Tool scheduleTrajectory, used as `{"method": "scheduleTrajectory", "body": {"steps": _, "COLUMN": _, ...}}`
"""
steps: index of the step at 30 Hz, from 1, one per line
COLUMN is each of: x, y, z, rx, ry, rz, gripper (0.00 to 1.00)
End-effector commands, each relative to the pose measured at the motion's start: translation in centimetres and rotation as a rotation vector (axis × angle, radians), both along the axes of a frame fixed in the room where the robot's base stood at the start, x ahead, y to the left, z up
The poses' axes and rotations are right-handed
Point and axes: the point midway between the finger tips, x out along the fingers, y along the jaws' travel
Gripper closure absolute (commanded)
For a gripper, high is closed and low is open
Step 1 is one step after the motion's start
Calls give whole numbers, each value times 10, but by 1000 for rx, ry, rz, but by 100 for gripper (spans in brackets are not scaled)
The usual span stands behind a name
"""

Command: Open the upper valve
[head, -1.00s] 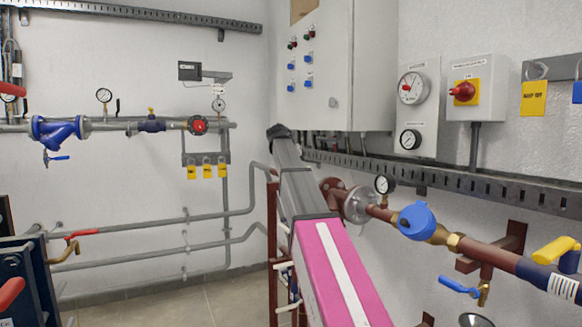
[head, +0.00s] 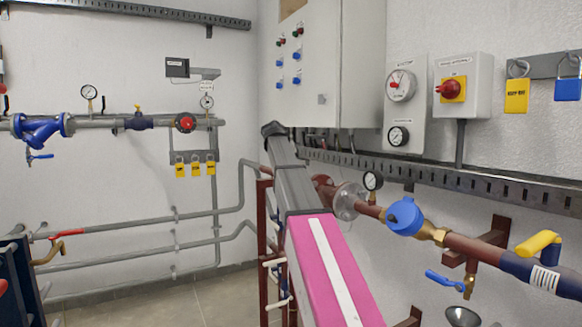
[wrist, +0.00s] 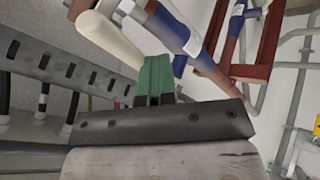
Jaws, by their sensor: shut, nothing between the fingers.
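In the wrist view my gripper (wrist: 156,62) shows as green fingers, closed together with nothing between them. A pale cream lever (wrist: 108,38) runs diagonally just left of the fingers, its near end beside them. I cannot tell whether they touch. A blue-sleeved pipe (wrist: 168,25) with a white label passes right behind the fingers. In the head view my arm hides the gripper. Cream levers, an upper one (head: 274,262) and a lower one (head: 280,304), show left of my arm on brown-red pipework. I cannot tell for certain which lever is by the fingers.
The slotted cable tray (wrist: 60,62) and cables (wrist: 43,100) lie left of the gripper in the wrist view. A brown-red frame (wrist: 250,50) stands at upper right. In the head view the control cabinet (head: 345,70) hangs above my arm. Floor (head: 170,305) is clear at left.

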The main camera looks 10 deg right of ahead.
Motion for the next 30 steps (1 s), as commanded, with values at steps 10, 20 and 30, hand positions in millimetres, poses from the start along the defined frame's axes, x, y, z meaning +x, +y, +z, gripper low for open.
{"method": "scheduleTrajectory", "body": {"steps": 10, "x": -12, "y": -25, "z": -1, "rx": -1, "ry": 0, "rz": 165, "gripper": 100}}
{"method": "scheduleTrajectory", "body": {"steps": 20, "x": -14, "y": -51, "z": 0, "rx": -2, "ry": 1, "rz": 321, "gripper": 100}}
{"method": "scheduleTrajectory", "body": {"steps": 30, "x": -14, "y": -62, "z": 0, "rx": -3, "ry": 2, "rz": 318, "gripper": 100}}
